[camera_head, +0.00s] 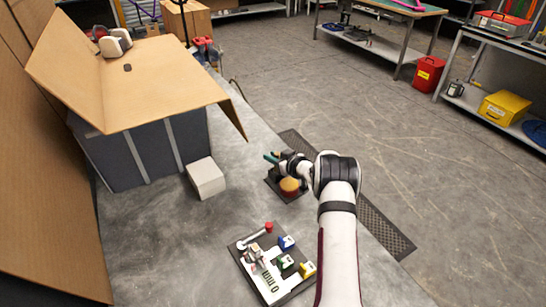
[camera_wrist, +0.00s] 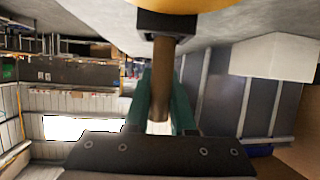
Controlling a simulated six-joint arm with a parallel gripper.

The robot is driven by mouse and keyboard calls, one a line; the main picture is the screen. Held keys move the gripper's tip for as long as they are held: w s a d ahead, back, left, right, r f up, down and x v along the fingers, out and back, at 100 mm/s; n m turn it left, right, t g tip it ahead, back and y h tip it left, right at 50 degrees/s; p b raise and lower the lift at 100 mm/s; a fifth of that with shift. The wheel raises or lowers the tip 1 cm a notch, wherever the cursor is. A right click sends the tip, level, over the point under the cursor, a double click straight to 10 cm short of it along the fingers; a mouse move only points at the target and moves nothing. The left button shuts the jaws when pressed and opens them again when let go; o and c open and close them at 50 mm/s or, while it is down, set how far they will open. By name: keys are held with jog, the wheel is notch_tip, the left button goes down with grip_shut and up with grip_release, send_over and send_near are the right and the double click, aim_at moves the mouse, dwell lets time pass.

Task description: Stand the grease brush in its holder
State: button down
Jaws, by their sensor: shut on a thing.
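My gripper (camera_head: 271,158) has teal fingers and is level, low over the grey bench. In the wrist view, my gripper (camera_wrist: 161,100) is shut on the brown handle of the grease brush (camera_wrist: 163,70). The handle's far end meets a black block (camera_wrist: 168,23); I cannot tell whether this is the brush head or part of a holder. A round orange-yellow thing (camera_head: 289,185) sits on a black base (camera_head: 271,186) just below my gripper in the head view. My wrist hides much of that spot, and I cannot make out the holder clearly.
A white block (camera_head: 206,178) lies left of my gripper. A board (camera_head: 272,290) with coloured parts lies nearer the front. Bare bench (camera_head: 160,240) lies front left.

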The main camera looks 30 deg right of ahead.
jog(key=c, duration=0.8)
grip_release()
jog(key=shift+f, duration=0.1)
jog(key=shift+o, duration=0.2)
jog(key=v, duration=1.2)
jog(key=s+a+r+m+g+h, duration=0.45)
jog(key=a+r, duration=0.25)
jog(key=r, duration=0.4)
jog(key=s+a+m+g+y, duration=0.1)
jog(key=s+a+g, duration=0.3)
jog(key=s+a, duration=0.8)
jog(key=s+a+m+g+y, duration=0.1)
jog(key=s+a+g+y, duration=0.3)
jog(key=s+a, duration=0.8)
jog(key=s+g, duration=0.1)
jog(key=s, duration=0.7)
jog(key=shift+r, duration=0.25)
